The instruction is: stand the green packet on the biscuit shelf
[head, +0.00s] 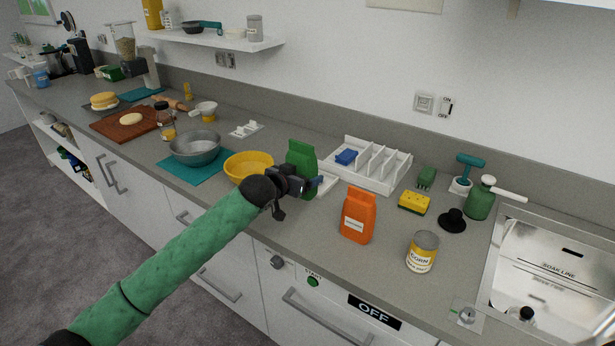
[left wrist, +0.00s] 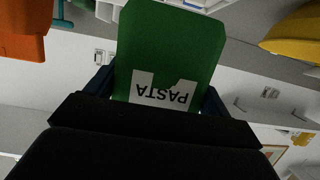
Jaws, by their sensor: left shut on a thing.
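The green packet (head: 301,156) is upright over the counter between the yellow bowl and the orange packet. In the left wrist view the green packet (left wrist: 172,50) shows a white PASTA label, upside down. My left gripper (head: 297,184) is shut on its lower part, one finger on each side. I cannot tell whether its base touches the counter. My right gripper is not in view.
A yellow bowl (head: 248,165) is close left of the packet. An orange packet (head: 357,216) and a corn tin (head: 422,252) stand to the right. A white divided rack (head: 378,183) is behind, with a blue sponge inside. The sink (head: 555,262) is at far right.

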